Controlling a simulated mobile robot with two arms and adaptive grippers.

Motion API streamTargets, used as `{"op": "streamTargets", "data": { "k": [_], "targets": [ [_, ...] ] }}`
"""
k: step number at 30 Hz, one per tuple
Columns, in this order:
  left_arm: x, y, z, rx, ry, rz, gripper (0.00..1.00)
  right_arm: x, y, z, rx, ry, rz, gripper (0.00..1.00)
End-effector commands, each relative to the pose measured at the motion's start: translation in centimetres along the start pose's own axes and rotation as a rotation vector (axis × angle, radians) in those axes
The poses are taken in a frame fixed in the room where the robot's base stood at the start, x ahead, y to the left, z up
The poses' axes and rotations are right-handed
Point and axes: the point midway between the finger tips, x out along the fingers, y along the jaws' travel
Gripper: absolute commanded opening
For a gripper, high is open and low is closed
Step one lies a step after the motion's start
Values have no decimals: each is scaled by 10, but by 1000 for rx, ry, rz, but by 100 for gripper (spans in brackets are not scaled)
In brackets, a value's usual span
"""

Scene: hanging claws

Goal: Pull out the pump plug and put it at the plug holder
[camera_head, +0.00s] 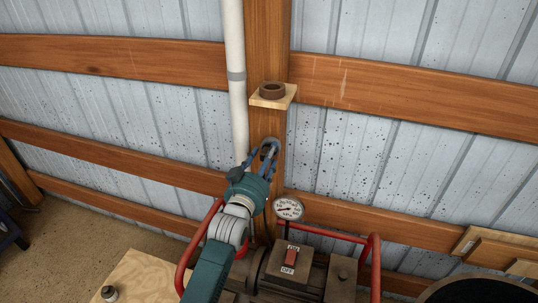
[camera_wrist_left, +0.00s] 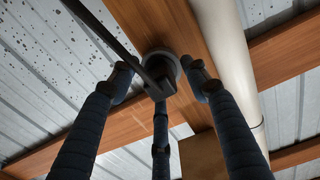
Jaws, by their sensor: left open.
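A grey round socket (camera_head: 269,143) is on the wooden post, and it also shows in the left wrist view (camera_wrist_left: 173,62). A dark plug (camera_wrist_left: 157,84) sits at the socket, with its dark cable (camera_wrist_left: 103,33) running to the upper left in the wrist view. My left gripper (camera_head: 264,157) is at the socket. Its blue fingers (camera_wrist_left: 163,90) are spread open around the plug, with no clear grip on it. In the head view the gripper mostly hides the plug. My right gripper is out of view.
A white pipe (camera_head: 235,90) runs vertically just left of the post. Below stands the pump with a gauge (camera_head: 288,208), a red switch (camera_head: 291,257) and a red tube frame (camera_head: 372,255). Wooden rails (camera_head: 410,95) cross the metal wall. Space around the holder ring is clear.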

Motion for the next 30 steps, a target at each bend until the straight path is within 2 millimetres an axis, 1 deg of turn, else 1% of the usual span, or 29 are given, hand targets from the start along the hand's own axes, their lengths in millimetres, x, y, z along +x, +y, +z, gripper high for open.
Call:
{"op": "streamTargets", "data": {
  "k": [3, 4, 6, 8, 9, 11, 20, 30],
  "targets": [
    [0, 0, 0, 0, 0, 0, 47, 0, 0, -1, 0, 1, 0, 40],
    [0, 0, 0, 0, 0, 0, 45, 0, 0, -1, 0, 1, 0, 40],
    [0, 0, 0, 0, 0, 0, 31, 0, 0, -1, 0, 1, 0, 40],
    [0, 0, 0, 0, 0, 0, 19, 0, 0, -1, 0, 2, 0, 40],
    [0, 0, 0, 0, 0, 0, 11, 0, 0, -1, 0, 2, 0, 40],
    [0, 0, 0, 0, 0, 0, 0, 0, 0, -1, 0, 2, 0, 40],
    [-1, 0, -1, 0, 0, 0, 0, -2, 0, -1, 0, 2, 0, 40],
    [-8, 0, 0, 0, -2, 0, 0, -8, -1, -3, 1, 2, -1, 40]
  ]
}}
